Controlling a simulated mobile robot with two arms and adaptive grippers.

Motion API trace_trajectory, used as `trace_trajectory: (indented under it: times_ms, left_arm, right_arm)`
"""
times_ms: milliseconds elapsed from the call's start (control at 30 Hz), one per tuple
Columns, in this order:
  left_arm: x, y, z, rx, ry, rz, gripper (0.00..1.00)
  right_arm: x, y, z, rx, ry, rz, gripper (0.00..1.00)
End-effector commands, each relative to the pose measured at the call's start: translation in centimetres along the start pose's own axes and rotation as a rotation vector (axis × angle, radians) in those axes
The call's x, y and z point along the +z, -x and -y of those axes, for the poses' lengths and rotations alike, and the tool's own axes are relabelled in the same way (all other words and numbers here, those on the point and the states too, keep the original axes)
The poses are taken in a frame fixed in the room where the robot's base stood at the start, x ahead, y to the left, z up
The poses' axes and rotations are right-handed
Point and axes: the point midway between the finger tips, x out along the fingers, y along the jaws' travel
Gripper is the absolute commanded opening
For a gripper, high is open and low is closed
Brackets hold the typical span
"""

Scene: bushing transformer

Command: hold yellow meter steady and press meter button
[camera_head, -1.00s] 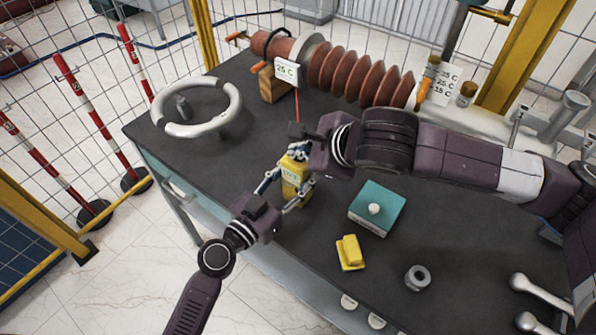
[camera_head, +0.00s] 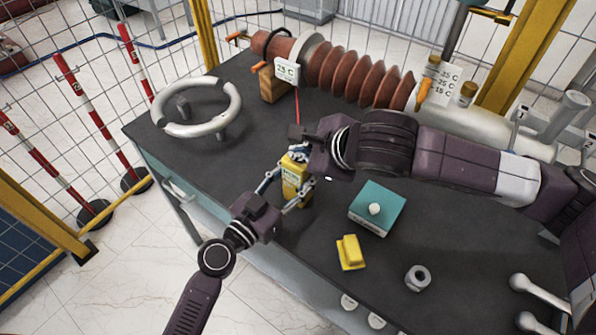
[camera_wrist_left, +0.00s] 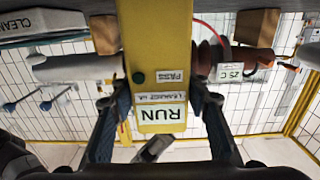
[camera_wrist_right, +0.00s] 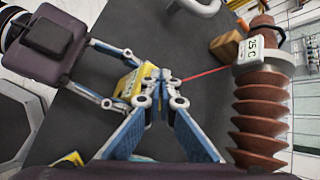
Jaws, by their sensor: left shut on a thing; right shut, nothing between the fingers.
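The yellow meter (camera_head: 293,188) stands upright near the table's front edge. My left gripper (camera_wrist_left: 160,102) has one finger on each side of it. The left wrist view shows the meter's face (camera_wrist_left: 155,60) upside down, with a RUN display, LEAKAGE uA and PASS labels and a dark round button (camera_wrist_left: 138,77). My right gripper (camera_head: 298,153) is shut and empty at the meter's top. In the right wrist view its fingertips (camera_wrist_right: 160,80) meet beside the meter's top edge (camera_wrist_right: 135,82); contact cannot be told. The right fingers partly hide the meter there.
A teal box (camera_head: 378,210) with a white knob, a yellow block (camera_head: 350,252) and a nut (camera_head: 417,277) lie right of the meter. A ribbed brown bushing (camera_head: 360,75) lies behind, with a 25 C tag (camera_head: 287,71). A white ring (camera_head: 196,129) stands at left. A red wire runs behind the meter.

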Motion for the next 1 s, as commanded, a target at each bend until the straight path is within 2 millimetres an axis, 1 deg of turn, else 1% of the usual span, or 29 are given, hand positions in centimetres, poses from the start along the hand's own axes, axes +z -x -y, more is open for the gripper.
trace_trajectory:
  times_ms: [333, 800, 1000]
  left_arm:
    - [-0.1, 0.0, 0.1, -0.002, 0.002, -0.002, 0.08]
    - [-0.1, 0.0, 0.1, -0.002, 0.001, -0.001, 0.08]
    - [-0.1, 0.0, 0.1, -0.002, 0.001, -0.001, 0.08]
  right_arm:
    - [0.1, 0.3, 0.2, 0.0, -0.001, -0.003, 0.0]
    - [2.6, 3.5, 2.7, -0.003, 0.001, 0.002, 0.0]
    - [3.2, 4.3, 3.2, -0.002, 0.001, 0.002, 0.0]
